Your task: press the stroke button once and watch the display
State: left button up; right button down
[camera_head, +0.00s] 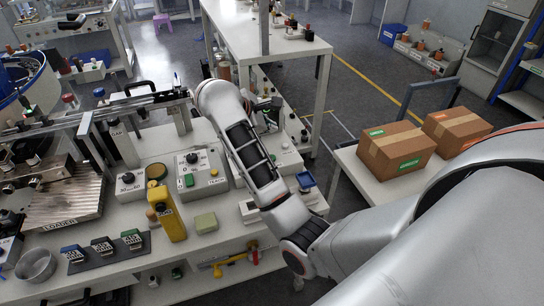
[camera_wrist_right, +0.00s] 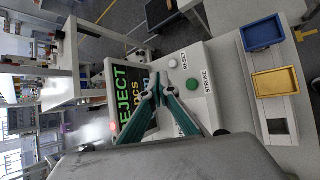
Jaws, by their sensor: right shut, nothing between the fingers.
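In the right wrist view, a pale control box (camera_wrist_right: 197,58) carries a green button (camera_wrist_right: 192,85) marked STROKE, a white button (camera_wrist_right: 173,58) marked RESET, and a dark display (camera_wrist_right: 132,100). The display shows green letters reading "EJECT", with smaller text partly hidden by my fingers. My right gripper (camera_wrist_right: 160,82) is shut and empty. Its teal fingers lie across the display's edge, and their tips appear beside the green button, not covering it. I cannot tell their height above the box. In the head view the right gripper (camera_head: 268,108) is small, over the bench's far right. My left gripper is not in view.
A blue tray (camera_wrist_right: 263,33) and a yellow tray (camera_wrist_right: 277,82) sit beside the control box. Another box with a green button (camera_head: 189,181) stands left of my right arm, near a yellow block (camera_head: 167,212). Cardboard boxes (camera_head: 396,149) stand on the right table.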

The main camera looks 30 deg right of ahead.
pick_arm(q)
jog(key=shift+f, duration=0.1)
pick_arm(e)
jog(key=shift+f, duration=0.1)
notch_tip(320, 180, down, 8)
jog(key=b, duration=0.5)
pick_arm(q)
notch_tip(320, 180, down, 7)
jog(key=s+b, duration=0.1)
pick_arm(e)
jog(key=shift+f, duration=0.3)
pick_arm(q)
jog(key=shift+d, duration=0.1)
pick_arm(e)
jog(key=shift+f, duration=0.1)
dwell(0.5)
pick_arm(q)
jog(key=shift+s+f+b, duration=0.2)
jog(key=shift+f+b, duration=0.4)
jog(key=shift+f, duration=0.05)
pick_arm(e)
jog(key=shift+f, duration=0.35)
